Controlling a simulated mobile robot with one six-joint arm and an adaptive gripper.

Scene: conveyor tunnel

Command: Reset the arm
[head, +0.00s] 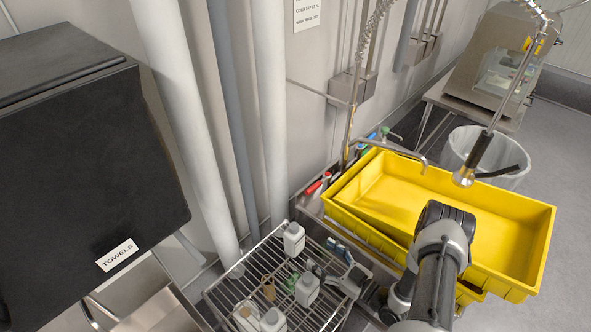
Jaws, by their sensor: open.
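My arm (440,245) rises at the lower right in front of the yellow bins and bends down to the left. My gripper (324,272) is low over the right part of the wire rack (222,295), open. It is close to a white bottle (306,289) standing on the rack. Whether it touches the bottle I cannot tell. The gripper is small in the picture and part of the wrist is hidden behind my forearm.
More white bottles (293,239) and a brown one (268,287) stand on the rack. Two stacked yellow bins (460,190) fill the sink area. A spray hose (478,150) hangs over them. A black towel box (90,160) and white pipes (185,110) are at left.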

